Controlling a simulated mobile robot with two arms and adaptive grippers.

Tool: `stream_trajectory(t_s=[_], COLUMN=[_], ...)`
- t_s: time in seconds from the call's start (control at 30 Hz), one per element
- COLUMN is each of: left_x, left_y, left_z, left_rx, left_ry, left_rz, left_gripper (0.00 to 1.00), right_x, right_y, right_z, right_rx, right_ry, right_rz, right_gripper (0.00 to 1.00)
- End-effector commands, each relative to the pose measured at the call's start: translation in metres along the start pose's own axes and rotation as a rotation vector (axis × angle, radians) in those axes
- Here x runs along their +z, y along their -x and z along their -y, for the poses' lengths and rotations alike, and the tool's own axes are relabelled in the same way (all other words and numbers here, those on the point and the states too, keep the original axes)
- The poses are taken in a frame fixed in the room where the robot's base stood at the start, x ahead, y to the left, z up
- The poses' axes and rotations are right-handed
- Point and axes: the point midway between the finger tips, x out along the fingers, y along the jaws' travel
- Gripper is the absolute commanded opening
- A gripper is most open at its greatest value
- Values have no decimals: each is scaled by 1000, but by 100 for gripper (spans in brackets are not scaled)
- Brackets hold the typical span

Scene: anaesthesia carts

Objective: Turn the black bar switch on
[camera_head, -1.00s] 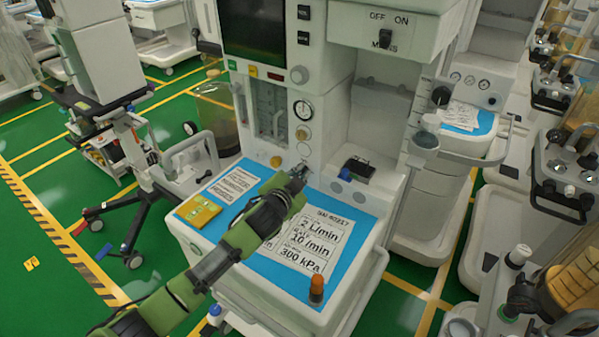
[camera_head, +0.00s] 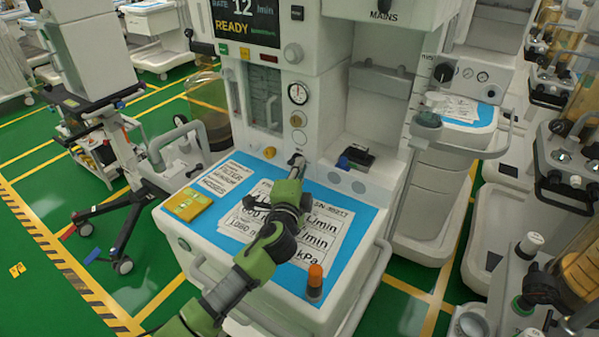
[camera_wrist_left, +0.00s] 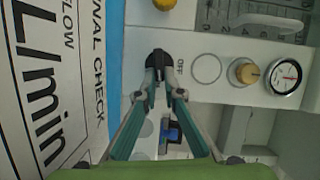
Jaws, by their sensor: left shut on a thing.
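The black bar switch (camera_wrist_left: 158,59) is on the pale front panel of the machine, with an OFF label beside it in the left wrist view. My left gripper (camera_wrist_left: 158,84) is shut on the switch, a finger on either side. The fingers cover part of it, so its exact angle is hard to tell. In the head view my left gripper (camera_head: 297,163) reaches the panel below the round gauge (camera_head: 298,93), and the switch is mostly hidden there. The machine's screen (camera_head: 247,22) is lit and reads READY. My right gripper is not in view.
Below the panel is a blue-topped shelf (camera_head: 345,245) with printed sheets, a yellow pad (camera_head: 187,204) and an orange-capped bottle (camera_head: 315,281). A small black device (camera_head: 356,157) sits in a recess to the right. Other carts stand at both sides; green floor shows at left.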

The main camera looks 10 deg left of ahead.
Motion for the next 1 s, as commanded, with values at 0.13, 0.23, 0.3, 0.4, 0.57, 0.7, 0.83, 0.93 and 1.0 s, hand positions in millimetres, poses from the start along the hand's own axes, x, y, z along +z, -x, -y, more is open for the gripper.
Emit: stream_trajectory(t_s=[0.13,0.23,0.3,0.4,0.57,0.7,0.83,0.93,1.0], left_x=[0,0,0,0,0,0,0,0,0], left_y=[0,0,0,0,0,0,0,0,0], left_z=[-3,-2,-2,-2,-2,-2,-2,-1,-1], left_rx=[-8,-12,-13,-13,-12,-12,-12,-13,-13], left_ry=[-23,-31,-34,-34,-33,-33,-33,-33,-33], left_rz=[-1,-1,-1,-1,-1,-1,-1,-1,-1], left_gripper=[0,0,0,0,0,25,25,25,25], right_x=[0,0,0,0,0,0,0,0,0], right_y=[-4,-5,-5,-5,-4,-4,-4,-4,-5], right_z=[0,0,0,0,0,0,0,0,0], right_rx=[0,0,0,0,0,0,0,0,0], right_ry=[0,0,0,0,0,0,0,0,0], right_rz=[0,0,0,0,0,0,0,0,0], right_gripper=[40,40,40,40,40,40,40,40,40])
